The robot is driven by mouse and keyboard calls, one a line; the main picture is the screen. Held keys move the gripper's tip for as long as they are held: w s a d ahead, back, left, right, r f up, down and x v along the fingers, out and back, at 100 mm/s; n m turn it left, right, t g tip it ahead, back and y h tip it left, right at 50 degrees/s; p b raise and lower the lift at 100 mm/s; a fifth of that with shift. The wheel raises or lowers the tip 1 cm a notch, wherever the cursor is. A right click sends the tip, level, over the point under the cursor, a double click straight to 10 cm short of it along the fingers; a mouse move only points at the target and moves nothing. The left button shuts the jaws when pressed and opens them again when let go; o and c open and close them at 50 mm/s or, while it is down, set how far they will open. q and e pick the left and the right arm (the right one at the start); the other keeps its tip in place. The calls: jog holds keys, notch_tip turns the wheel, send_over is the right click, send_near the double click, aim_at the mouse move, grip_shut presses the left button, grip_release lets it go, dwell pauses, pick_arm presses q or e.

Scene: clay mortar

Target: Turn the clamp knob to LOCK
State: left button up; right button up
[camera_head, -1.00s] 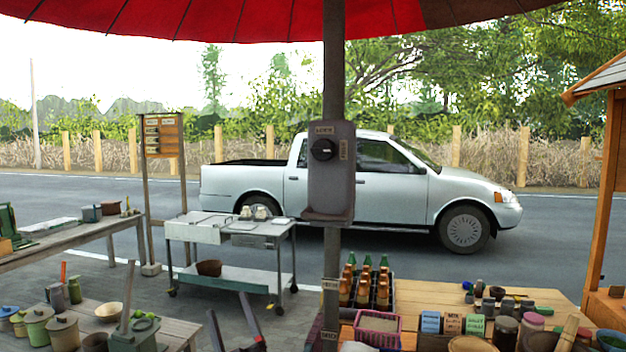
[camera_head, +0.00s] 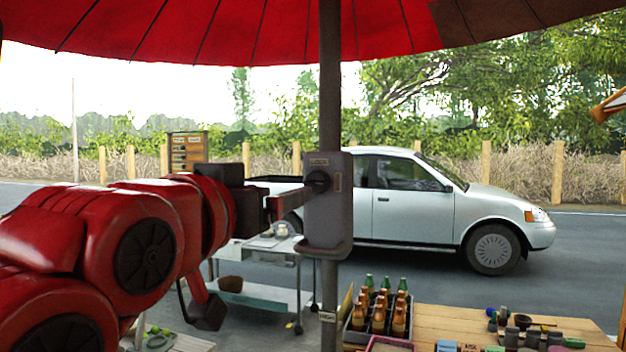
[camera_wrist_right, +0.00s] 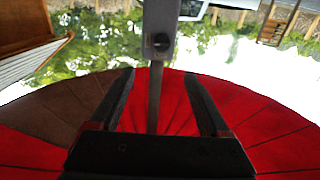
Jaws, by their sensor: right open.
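The clamp box (camera_head: 329,215) is a grey housing on the dark umbrella pole. Its round black knob (camera_head: 318,181) sits on the front, with a LOCK label (camera_head: 319,161) above it and another label at its right, too small to read. The knob's pointer direction is unclear now. My right gripper (camera_head: 292,202) reaches in from the left, its fingers beside the knob and partly in front of the box. In the right wrist view its two fingers (camera_wrist_right: 159,73) are spread and empty. The knob (camera_wrist_right: 160,42) shows between and beyond the fingertips, apparently apart from them.
The red umbrella (camera_head: 250,30) spreads overhead on the pole (camera_head: 330,100). A bottle crate (camera_head: 378,325) and a wooden table (camera_head: 480,322) stand below right. A metal cart (camera_head: 262,297) is behind my arm, and a white pickup (camera_head: 415,210) is beyond.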

aim_at(315, 180)
jog(key=p+x, duration=0.4)
jog(key=x, duration=0.3)
jog(key=p+x, duration=0.4)
jog(key=x, duration=0.4)
jog(key=shift+w+a+r, duration=0.1)
jog(key=shift+w, duration=0.25)
jog(key=shift+x, duration=0.75)
jog(key=shift+c, duration=0.3)
